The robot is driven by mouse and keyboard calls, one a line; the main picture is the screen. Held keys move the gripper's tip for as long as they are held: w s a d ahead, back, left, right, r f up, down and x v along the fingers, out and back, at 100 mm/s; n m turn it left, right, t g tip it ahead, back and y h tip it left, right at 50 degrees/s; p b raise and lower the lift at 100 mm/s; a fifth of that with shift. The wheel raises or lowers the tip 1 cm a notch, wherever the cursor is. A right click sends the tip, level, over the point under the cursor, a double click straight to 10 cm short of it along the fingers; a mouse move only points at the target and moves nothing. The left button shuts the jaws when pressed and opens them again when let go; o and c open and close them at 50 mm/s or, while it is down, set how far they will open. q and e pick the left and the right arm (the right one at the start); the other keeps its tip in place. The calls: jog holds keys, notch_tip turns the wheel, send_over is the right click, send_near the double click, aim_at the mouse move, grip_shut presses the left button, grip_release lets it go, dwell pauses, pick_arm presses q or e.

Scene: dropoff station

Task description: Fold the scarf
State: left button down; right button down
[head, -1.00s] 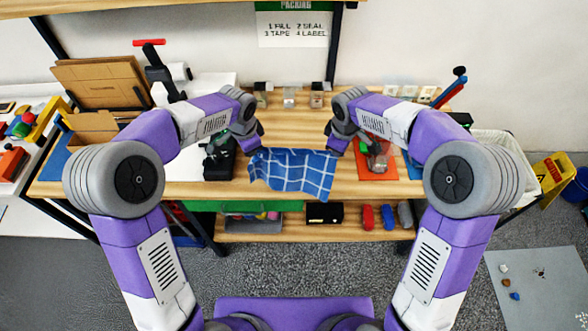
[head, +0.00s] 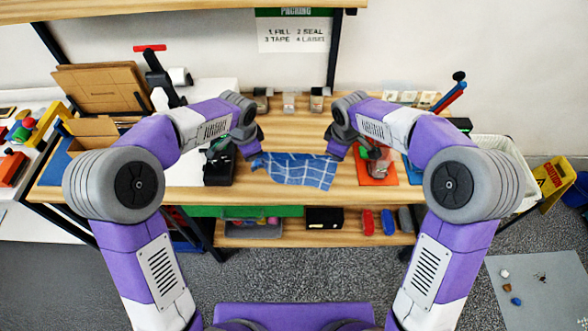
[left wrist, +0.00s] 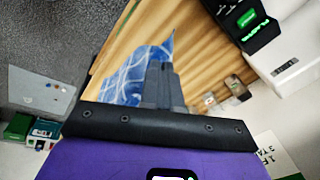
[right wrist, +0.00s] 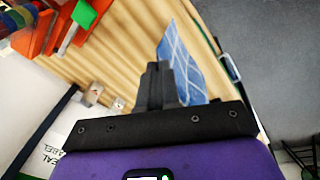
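The scarf (head: 297,170) is blue with a white check and spans the gap between my two grippers over the wooden table. Its near edge slants, lower at the right. My left gripper (head: 257,157) is at its far left corner and my right gripper (head: 333,154) at its far right corner. In the left wrist view the fingers (left wrist: 158,68) are together against the scarf (left wrist: 122,85). In the right wrist view the fingers (right wrist: 158,70) are also together, with the scarf (right wrist: 184,62) beside and beyond them. The pinched cloth itself is hidden.
A black device (head: 219,168) stands on the table (head: 330,200) left of the scarf. An orange mat (head: 378,175) with a grey and red item lies to the right. Small containers (head: 289,101) stand at the back. The wood between them and the scarf is clear.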

pick_arm(q)
jog(key=shift+a+f, duration=0.1)
jog(key=shift+a, duration=0.2)
pick_arm(e)
jog(key=shift+d+f, duration=0.1)
jog(key=shift+d, duration=0.2)
